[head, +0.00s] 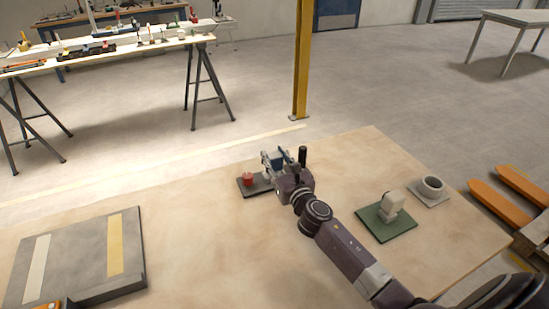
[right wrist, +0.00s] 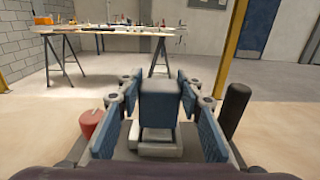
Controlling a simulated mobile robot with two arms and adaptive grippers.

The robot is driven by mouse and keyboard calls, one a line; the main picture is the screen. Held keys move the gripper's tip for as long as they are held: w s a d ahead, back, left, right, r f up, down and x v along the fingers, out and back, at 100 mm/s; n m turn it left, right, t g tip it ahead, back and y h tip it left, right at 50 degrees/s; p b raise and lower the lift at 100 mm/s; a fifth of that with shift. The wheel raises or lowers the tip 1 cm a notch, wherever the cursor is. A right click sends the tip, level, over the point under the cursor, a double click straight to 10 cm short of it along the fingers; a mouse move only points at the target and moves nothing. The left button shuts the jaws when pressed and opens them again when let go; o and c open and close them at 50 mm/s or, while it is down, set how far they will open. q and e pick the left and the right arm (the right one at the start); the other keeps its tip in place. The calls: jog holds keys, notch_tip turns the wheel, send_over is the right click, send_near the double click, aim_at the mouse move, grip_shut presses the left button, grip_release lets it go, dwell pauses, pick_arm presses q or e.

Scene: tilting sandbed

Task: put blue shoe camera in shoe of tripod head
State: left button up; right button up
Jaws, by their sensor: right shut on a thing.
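My right gripper (head: 272,161) is shut on a blue-grey block, the blue shoe camera (right wrist: 159,104), which stands upright between the blue finger pads in the right wrist view. A pale foot (right wrist: 160,136) shows under it, directly over a grey piece of the tripod head. The tripod head has a dark base plate (head: 256,189), a red knob (head: 248,180) at its left and a black upright handle (head: 303,156) at its right. The knob (right wrist: 90,122) and handle (right wrist: 235,108) flank the gripper in the wrist view. I cannot tell whether the foot is seated.
A grey board (head: 76,258) with two strips lies at left. Table space between is clear. A cluttered trestle bench (head: 150,42) stands beyond.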

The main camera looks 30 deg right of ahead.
jog(key=shift+r, duration=0.1)
jog(key=shift+f, duration=0.2)
jog(key=o, duration=1.3)
jog(key=shift+c, duration=0.2)
jog(key=shift+s+r, duration=0.15)
jog(key=shift+r, duration=0.1)
jog(key=s+a, duration=0.1)
jog(key=s, duration=1)
jog(key=shift+s+b, duration=0.4)
jog(key=shift+b, duration=0.05)
